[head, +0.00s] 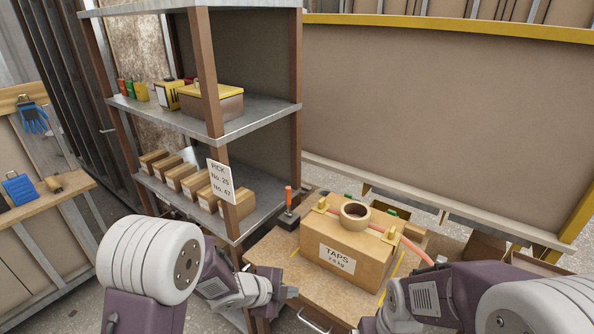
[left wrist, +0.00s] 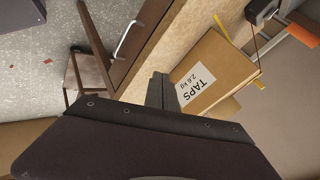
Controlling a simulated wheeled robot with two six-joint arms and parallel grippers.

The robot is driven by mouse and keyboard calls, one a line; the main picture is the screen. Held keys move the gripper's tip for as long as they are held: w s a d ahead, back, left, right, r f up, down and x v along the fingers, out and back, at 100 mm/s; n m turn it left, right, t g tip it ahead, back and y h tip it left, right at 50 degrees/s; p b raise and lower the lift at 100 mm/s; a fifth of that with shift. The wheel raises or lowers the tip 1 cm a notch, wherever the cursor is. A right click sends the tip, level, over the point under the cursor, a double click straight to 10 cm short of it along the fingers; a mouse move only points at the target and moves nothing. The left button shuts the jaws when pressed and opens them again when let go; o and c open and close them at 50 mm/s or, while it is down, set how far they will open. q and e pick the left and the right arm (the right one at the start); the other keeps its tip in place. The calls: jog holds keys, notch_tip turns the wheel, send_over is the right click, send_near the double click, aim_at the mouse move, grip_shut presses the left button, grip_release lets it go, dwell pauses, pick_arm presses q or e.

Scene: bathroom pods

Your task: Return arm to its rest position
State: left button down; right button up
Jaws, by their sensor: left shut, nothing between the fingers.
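My left gripper (head: 291,292) is shut and empty, above the left front part of the wooden workbench (head: 262,252). In the left wrist view its closed fingers (left wrist: 161,88) show beside a cardboard box labelled TAPS (left wrist: 213,73). The same TAPS box (head: 345,262) stands on the bench in the head view, to the right of the gripper with a gap between them. My right arm (head: 450,297) comes in from the right in front of the box; its fingertips cannot be made out.
A roll of tape (head: 355,211) lies on the box. A metal shelf unit (head: 255,120) with small boxes and a PICK sign (head: 221,182) rises at the left. A drawer handle (head: 314,321) juts from the bench front.

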pick_arm(q)
jog(key=s+a+r+n+t+y, duration=0.1)
jog(key=a+r+n+y, duration=0.2)
jog(key=a+n, duration=0.3)
jog(key=a+r+n+t+y, duration=0.1)
jog(key=a+r+n+y, duration=0.3)
jog(key=a, duration=0.5)
jog(key=s+f+n+g, duration=0.2)
jog(key=s+n+g, duration=0.1)
jog(key=s+n, duration=0.2)
jog(key=s+a+f+n+g, duration=0.1)
jog(key=s+f+n+g, duration=0.2)
jog(key=s+n, duration=0.3)
jog(key=s, duration=0.4)
jog(key=shift+a+f+n+g+h, duration=0.2)
jog(key=shift+n+g+h, duration=0.1)
jog(key=shift+s, duration=0.2)
